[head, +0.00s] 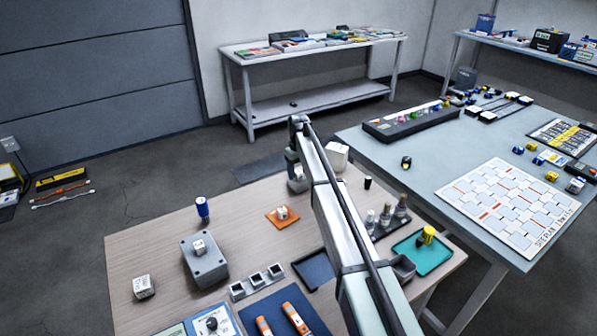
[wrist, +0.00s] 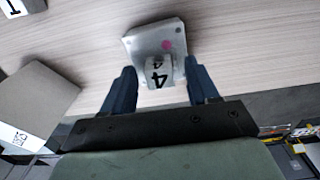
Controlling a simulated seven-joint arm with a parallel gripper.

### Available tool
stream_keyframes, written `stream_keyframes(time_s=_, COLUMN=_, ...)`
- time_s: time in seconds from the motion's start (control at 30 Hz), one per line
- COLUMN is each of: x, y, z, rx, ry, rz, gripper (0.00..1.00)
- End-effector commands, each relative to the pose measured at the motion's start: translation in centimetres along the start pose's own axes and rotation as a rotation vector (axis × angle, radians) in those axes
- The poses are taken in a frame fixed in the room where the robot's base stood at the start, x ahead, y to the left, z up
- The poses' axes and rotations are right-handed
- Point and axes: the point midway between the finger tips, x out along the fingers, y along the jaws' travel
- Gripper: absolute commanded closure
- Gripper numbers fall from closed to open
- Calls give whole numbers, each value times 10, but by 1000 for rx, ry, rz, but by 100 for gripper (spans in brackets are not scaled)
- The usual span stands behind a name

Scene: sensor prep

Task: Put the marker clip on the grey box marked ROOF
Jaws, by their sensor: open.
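My gripper (wrist: 160,75) is open, pointing down at the far side of the wooden table. I cannot tell for sure whether this block is the marker clip. In the head view my arm partly hides this spot. No ROOF lettering is readable.
A pale box (wrist: 38,100) stands left of my gripper in the wrist view. On the wooden table are a blue cylinder (head: 202,208), an orange pad (head: 274,221), a row of sockets (head: 238,291) and a teal tray (head: 422,265).

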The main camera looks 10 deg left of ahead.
Motion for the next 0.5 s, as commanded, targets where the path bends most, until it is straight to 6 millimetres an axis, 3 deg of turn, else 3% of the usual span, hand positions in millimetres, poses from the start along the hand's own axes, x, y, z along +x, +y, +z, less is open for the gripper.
stream_keyframes(time_s=0.27, x=-16, y=0, z=0, rx=0, ry=1, rz=1, gripper=41)
stream_keyframes(time_s=0.5, x=-59, y=0, z=-1, rx=0, ry=2, rz=1, gripper=41)
